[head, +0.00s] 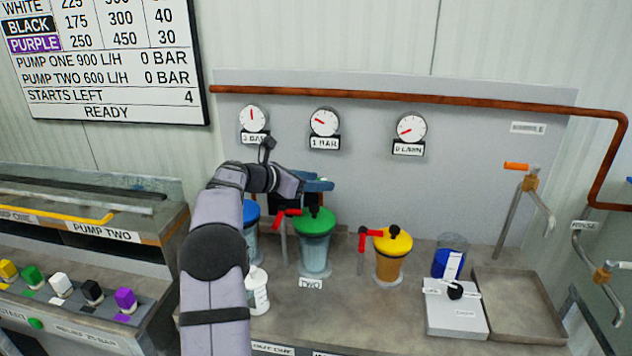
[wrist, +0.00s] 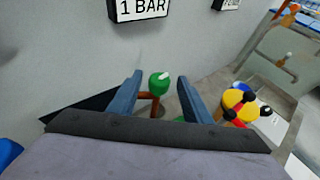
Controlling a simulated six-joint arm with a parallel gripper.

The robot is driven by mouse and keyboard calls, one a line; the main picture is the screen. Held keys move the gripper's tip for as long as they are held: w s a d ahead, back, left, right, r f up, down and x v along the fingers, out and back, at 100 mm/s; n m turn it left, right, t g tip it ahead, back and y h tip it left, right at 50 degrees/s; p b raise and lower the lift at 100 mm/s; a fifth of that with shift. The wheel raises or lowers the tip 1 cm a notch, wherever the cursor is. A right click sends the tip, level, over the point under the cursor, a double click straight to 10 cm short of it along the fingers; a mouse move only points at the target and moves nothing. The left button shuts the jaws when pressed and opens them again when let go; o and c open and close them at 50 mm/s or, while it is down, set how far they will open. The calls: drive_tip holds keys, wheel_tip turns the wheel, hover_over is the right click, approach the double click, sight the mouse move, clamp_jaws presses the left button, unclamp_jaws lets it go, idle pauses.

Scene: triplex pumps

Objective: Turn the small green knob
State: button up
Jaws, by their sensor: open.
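A small round green knob (wrist: 157,87) with a white pointer mark sits on a short copper-coloured stem near the wall in the wrist view. My gripper (wrist: 160,77) is open, its two blue fingers on either side of the knob in that picture with gaps to both. I cannot tell how far the fingertips are from it in depth. In the head view my gripper (head: 318,185) is above and behind the green-lidded pot (head: 314,224), and the small knob is hidden there. The pot's red handle points left.
A yellow-lidded pot (head: 391,254) with a red handle stands to the right, and a blue-lidded pot (head: 251,214) is partly behind my arm. A white bottle (head: 257,291) stands in front. Gauges (head: 324,122) and a copper pipe (head: 400,97) are on the wall panel.

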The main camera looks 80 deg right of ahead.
drive_tip(key=b+v, duration=0.1)
drive_tip(key=v, duration=0.6)
drive_tip(key=shift+w+a, duration=0.15)
idle(0.3)
